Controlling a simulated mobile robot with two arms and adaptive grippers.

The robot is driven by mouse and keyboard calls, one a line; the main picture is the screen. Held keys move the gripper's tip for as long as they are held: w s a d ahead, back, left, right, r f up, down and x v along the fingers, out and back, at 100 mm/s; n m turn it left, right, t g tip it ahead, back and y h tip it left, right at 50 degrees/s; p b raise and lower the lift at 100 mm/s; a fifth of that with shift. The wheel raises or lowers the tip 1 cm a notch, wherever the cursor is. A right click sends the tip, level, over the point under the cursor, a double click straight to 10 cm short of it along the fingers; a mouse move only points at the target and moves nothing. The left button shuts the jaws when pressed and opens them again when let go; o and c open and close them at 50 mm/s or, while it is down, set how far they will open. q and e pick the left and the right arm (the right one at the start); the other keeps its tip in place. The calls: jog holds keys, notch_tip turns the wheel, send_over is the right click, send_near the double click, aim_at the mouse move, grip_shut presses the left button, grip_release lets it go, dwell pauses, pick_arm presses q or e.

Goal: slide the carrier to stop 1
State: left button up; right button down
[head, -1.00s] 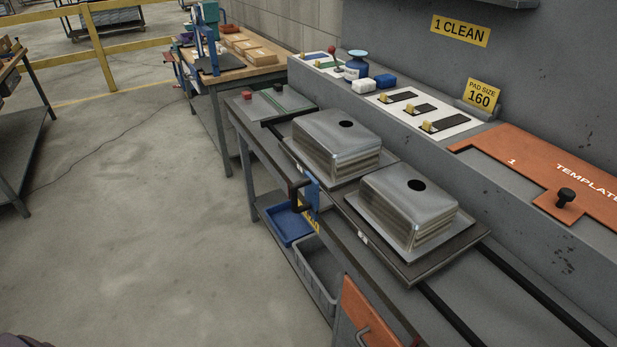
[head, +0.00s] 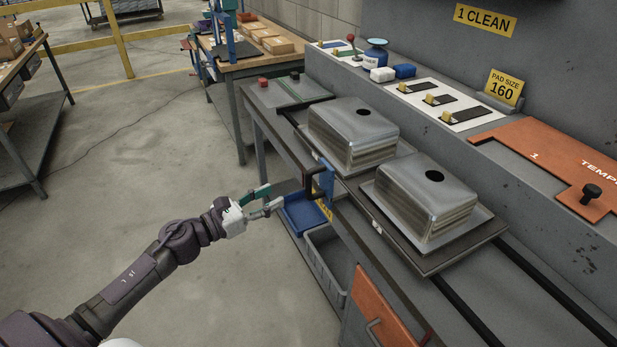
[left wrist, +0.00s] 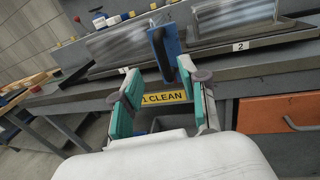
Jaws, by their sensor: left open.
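The carrier (head: 418,262) is a dark flat plate on two black rails. Two upside-down steel sink bowls, a far one (head: 350,135) and a near one (head: 425,200), stand on it. A blue bracket (head: 327,178) with a dark handle (head: 309,180) hangs at the bench's front edge; the blue piece also shows in the left wrist view (left wrist: 166,52). My left gripper (head: 276,197) is open and empty, left of and below the handle, apart from it. In the left wrist view its green-padded fingers (left wrist: 166,90) point toward the bracket. My right gripper is not in view.
A yellow "1 CLEAN" sign (head: 485,20) is on the back wall, and another (left wrist: 165,97) is below the bracket. A blue bin (head: 303,215) and a grey bin (head: 322,262) sit under the bench. An orange door (head: 378,310) is at front. Rails run clear at lower right.

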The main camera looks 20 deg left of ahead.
aim_at(309, 177)
pick_arm(q)
jog(key=p+x, duration=0.2)
jog(key=x, duration=1)
jog(key=shift+a, duration=0.1)
grip_shut()
